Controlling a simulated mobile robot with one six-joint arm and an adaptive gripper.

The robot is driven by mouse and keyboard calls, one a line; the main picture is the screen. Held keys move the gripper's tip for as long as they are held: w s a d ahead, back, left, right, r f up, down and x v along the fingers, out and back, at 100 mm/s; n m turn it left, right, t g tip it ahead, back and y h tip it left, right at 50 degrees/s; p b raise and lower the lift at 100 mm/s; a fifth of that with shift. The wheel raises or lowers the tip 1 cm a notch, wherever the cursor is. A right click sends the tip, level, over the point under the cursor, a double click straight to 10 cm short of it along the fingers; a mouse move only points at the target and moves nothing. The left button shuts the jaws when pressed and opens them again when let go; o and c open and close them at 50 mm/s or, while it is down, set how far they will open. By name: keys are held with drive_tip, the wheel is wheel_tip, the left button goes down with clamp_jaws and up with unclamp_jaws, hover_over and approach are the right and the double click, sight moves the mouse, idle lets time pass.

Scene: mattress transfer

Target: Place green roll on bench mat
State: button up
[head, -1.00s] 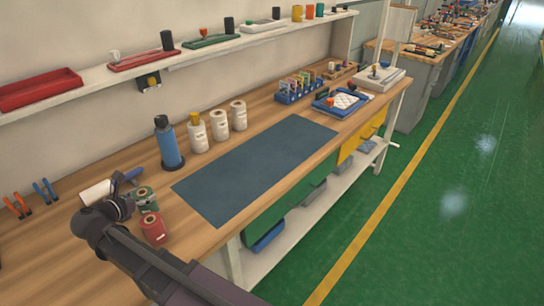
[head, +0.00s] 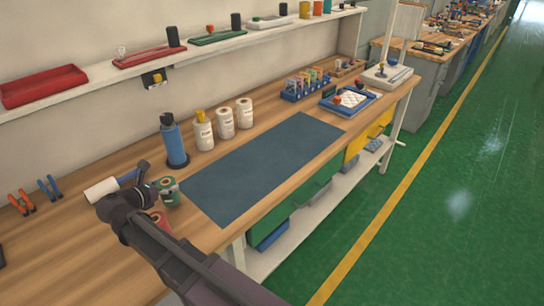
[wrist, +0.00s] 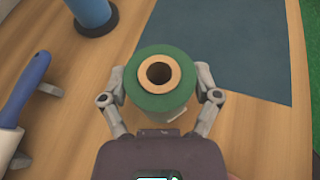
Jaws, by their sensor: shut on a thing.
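The green roll (head: 167,191), with a tan core, is upright just left of the near-left corner of the dark blue bench mat (head: 262,168). In the wrist view the green roll (wrist: 143,92) sits between the two fingers of my gripper (wrist: 161,77), which is shut on it from both sides. The mat (wrist: 245,45) lies beyond the roll and to its right, and its surface is bare. I cannot clearly tell how far the roll is above the bench. My arm hides part of the fingers in the head view.
A red roll (head: 162,219) is partly hidden behind my arm. A blue bottle (head: 173,143) and several white containers (head: 224,123) stand behind the mat. A blue-handled roller (wrist: 22,92) lies to the left. A blue tray (head: 348,102) sits beyond the mat's far end.

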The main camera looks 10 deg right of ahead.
drive_tip(key=shift+d, duration=0.1)
drive_tip(key=w+d+r+p, duration=0.1)
drive_tip(key=d, duration=1.5)
drive_tip(key=w+d+r+m+g+h+p, duration=0.1)
drive_tip(key=w+d+r+p, duration=0.1)
drive_tip(key=d, duration=1.3)
drive_tip(key=shift+w+d+r, duration=0.15)
drive_tip(key=shift+d, duration=0.25)
drive_tip(key=w+d+f+b, duration=0.1)
drive_tip(key=w+d, duration=0.2)
drive_tip(key=w, duration=1.1)
drive_tip(key=shift+w+d+f, duration=0.15)
drive_tip(key=shift+d+f, duration=0.05)
drive_tip(key=f+b, duration=0.2)
drive_tip(key=w+f+b, duration=0.1)
drive_tip(key=shift+w+d+f+b, duration=0.15)
drive_tip(key=shift+f+b, duration=0.2)
drive_tip(key=shift+b, duration=0.05)
